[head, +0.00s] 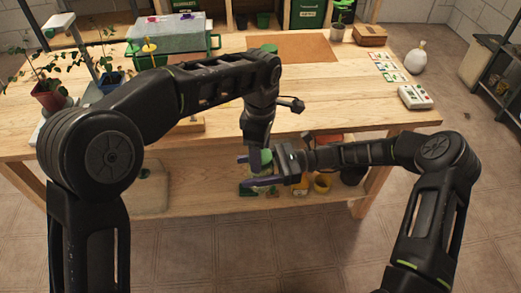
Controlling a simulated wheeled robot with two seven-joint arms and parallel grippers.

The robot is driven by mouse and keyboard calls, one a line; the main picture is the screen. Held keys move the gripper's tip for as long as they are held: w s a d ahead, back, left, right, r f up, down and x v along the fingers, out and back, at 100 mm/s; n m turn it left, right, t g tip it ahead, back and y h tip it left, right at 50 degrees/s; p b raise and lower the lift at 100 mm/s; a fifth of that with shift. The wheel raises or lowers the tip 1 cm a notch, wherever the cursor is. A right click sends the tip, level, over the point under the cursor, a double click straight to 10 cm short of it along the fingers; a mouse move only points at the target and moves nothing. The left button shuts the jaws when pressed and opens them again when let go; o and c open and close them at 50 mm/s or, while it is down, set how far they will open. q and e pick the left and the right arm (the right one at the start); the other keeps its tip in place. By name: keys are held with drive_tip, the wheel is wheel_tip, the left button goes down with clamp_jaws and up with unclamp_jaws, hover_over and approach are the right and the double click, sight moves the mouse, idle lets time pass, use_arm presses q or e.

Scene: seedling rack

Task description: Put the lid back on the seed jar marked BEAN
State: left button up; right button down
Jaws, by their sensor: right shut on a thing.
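My right gripper (254,171), with purple fingers, points left in front of the table's front edge. It is shut on a small green thing (265,157) that looks like a lid; the fingers partly cover it. My left arm reaches across the table and bends down, its wrist just above and behind the right gripper. The left gripper's fingers are hidden, so their state does not show. Another green round top (269,48) shows on the table behind my left elbow. I can read no BEAN label and cannot make out the jar; my arms cover part of the table.
A potted plant (48,95) and a green-framed clear box (172,35) stand at left. Pots (322,183) sit on the lower shelf.

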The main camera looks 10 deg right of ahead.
use_arm(q)
drive_tip(key=c, duration=1.2)
drive_tip(key=m, duration=2.6)
drive_tip(key=shift+f, duration=0.1)
drive_tip(key=m, duration=0.9)
drive_tip(key=shift+w+m, duration=0.1)
drive_tip(key=shift+m, duration=0.3)
drive_tip(key=o, duration=1.6)
